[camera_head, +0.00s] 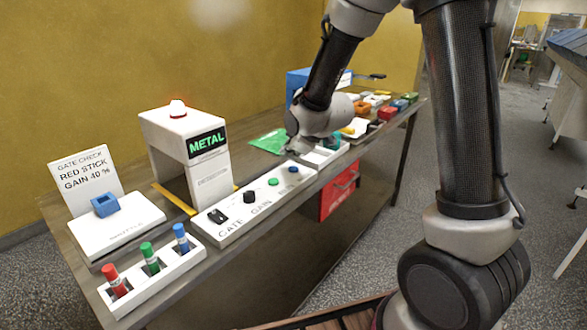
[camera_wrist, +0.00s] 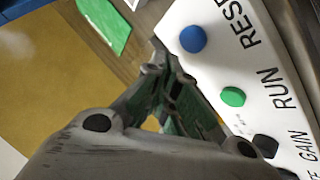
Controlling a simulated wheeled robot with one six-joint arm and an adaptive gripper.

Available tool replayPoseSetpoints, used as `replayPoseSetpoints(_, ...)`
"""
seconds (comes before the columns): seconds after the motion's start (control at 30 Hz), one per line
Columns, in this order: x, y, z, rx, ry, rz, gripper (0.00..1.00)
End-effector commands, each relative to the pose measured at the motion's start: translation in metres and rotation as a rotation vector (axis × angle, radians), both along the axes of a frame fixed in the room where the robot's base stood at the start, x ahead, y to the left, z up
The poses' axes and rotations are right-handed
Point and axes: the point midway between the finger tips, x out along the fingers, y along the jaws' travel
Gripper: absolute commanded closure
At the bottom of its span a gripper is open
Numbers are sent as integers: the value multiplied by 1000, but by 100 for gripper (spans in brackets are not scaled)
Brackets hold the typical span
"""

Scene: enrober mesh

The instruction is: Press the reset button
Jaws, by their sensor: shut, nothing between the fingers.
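The blue reset button (camera_head: 293,170) is at the far right end of the white control panel (camera_head: 262,196). In the wrist view the blue button (camera_wrist: 193,39) sits beside the partly cut-off "RESE" lettering, with the green RUN button (camera_wrist: 233,96) below it. My gripper (camera_head: 298,149) is shut and empty, just behind and above the blue button in the head view. In the wrist view the gripper (camera_wrist: 168,62) has its fingertips to the left of the blue button, apart from it in the picture. The exact height gap cannot be told.
A black gain knob (camera_head: 249,197) and gate switch (camera_head: 217,215) share the panel. The METAL detector arch (camera_head: 178,122) with a lit red lamp stands behind. Red, green and blue sticks (camera_head: 150,258) stand in a front-left rack. A green sheet (camera_head: 269,141) lies behind my gripper.

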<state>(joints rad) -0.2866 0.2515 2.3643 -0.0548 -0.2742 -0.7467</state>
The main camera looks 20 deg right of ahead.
Motion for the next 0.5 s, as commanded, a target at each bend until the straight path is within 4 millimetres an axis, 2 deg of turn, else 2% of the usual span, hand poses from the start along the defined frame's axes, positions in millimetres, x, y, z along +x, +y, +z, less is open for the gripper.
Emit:
replayPoseSetpoints(0.2, -1, 0, -13, 0, 1, 0, 100)
replayPoseSetpoints(0.5, 0, 0, -14, 0, -1, -1, 100)
